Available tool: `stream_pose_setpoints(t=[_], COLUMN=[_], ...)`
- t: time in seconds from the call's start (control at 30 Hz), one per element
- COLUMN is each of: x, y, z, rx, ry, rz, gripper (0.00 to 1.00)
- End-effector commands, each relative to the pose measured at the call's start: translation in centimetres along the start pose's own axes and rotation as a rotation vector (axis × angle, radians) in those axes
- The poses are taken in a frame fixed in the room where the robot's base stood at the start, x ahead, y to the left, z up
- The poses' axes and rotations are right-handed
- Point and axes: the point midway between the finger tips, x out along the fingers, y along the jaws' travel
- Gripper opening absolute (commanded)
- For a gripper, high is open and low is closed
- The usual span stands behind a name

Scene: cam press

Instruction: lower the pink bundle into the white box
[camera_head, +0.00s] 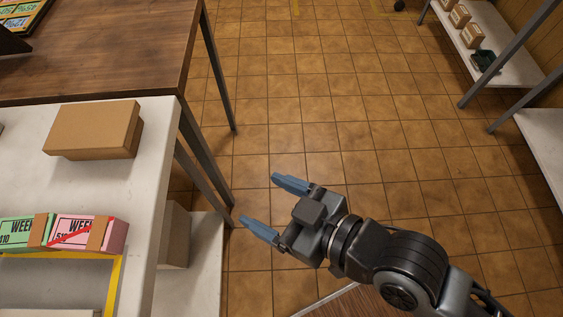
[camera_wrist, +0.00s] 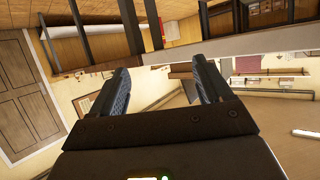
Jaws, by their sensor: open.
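The pink bundle (camera_head: 75,234) lies on the white table (camera_head: 150,190) at the left of the head view. It has a brown band near its right end, a red diagonal stripe and black print. My gripper (camera_head: 261,199) is open and empty over the tiled floor, to the right of the table and apart from the bundle. Its two blue-grey fingers point left. The open fingers also show in the wrist view (camera_wrist: 160,68), with nothing between them. I cannot clearly make out a white box in either view.
A green bundle (camera_head: 17,233) sits directly left of the pink one. A closed cardboard box (camera_head: 94,129) stands farther back on the table. Yellow edging (camera_head: 117,285) frames a grey area in front of the bundles. Dark table legs (camera_head: 205,180) stand between my gripper and the tabletop.

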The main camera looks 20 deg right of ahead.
Motion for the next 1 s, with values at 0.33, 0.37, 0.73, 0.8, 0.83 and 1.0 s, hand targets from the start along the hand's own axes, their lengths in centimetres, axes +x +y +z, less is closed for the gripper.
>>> stream_pose_setpoints(t=[0.33, 0.37, 0.73, 0.8, 0.83, 1.0], x=[-14.2, -15.4, -23.0, -23.2, -23.2, -23.2], y=[4.9, 4.9, 3.7, 3.7, 3.7, 3.7], z=[4.2, 4.3, 3.0, 3.0, 2.9, 2.9], rx=[0.11, 0.115, 0.142, 0.143, 0.143, 0.143], ry=[0.053, 0.059, 0.117, 0.119, 0.12, 0.121], rz=[0.364, 0.388, 0.527, 0.53, 0.531, 0.53], gripper=[0.78, 0.78, 0.78, 0.78, 0.78, 0.78])
